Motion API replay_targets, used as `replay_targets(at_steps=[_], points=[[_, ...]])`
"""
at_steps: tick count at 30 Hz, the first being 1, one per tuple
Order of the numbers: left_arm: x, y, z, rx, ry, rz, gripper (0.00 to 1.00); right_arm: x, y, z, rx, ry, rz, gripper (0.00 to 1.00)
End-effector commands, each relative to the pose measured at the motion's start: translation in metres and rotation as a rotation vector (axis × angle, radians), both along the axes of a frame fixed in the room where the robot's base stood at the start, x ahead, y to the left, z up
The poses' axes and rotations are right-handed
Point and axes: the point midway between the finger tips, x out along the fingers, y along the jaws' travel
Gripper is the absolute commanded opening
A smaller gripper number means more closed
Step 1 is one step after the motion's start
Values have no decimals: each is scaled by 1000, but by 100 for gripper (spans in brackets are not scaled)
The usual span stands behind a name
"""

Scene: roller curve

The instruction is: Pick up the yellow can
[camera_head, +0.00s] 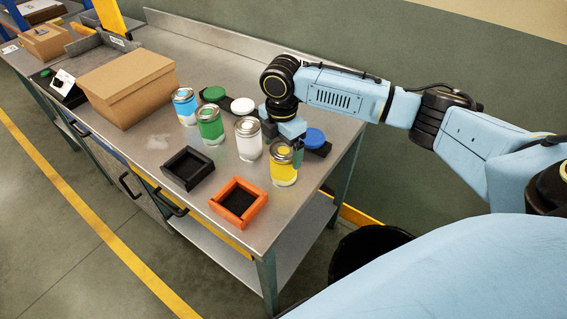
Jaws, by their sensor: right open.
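The yellow can (284,168) stands upright at the right end of the metal workbench, with a silver lid and a yellow-and-white label. My right gripper (297,152) is at the can's upper right side, pointing down toward it, and is open. One green-grey finger shows beside the can's top; the other finger is hard to make out. I cannot tell whether the fingers touch the can. My left gripper is not in view.
A white can (248,142), a green can (209,127) and a blue can (185,108) stand left of the yellow can. An orange square tray (219,207) and a black tray (166,181) lie in front. A cardboard box (127,91) sits farther left. A blue round lid (314,138) is behind the gripper.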

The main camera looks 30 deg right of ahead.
Motion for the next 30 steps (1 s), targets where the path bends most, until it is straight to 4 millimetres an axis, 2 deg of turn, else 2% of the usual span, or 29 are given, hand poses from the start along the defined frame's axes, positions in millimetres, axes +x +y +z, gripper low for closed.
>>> replay_targets(at_steps=[3,7,12,20,23,30], points=[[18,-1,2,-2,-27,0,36,-1,-1,-10,0,2,-1,90],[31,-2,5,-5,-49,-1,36,-3,-3,-30,-1,5,-1,90],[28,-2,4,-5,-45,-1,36,-3,-3,-50,-1,2,0,90],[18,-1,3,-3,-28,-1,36,-3,-3,-53,0,0,1,90],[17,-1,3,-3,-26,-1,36,-3,-3,-53,-1,0,1,79],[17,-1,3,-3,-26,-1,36,-3,-3,-53,-1,0,0,48]])
